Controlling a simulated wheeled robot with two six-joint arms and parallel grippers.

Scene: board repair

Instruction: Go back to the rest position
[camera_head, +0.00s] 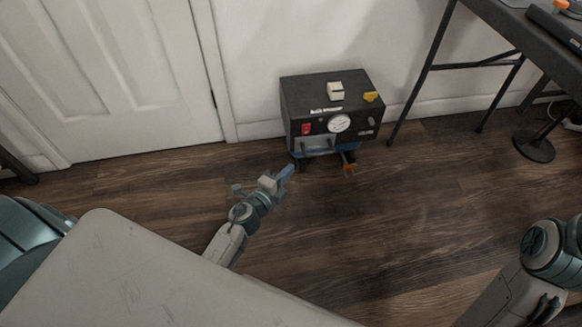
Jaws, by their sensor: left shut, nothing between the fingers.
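My left gripper (286,172) shows near the middle of the head view, past the edge of my pale body panel. Its fingers are together with nothing between them. It is over the wood floor, in front of and a little left of a black box-shaped machine (293,97), apart from it as far as I can tell. My right arm (540,255) shows at the lower right edge. Its gripper is out of the picture.
The machine has a red switch (306,128), a round gauge (340,123) and small items on top. A dark table (530,38) stands at the upper right, with a round black base (534,147) under it. A white door (110,70) is at the left. The middle wood floor (390,220) is clear.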

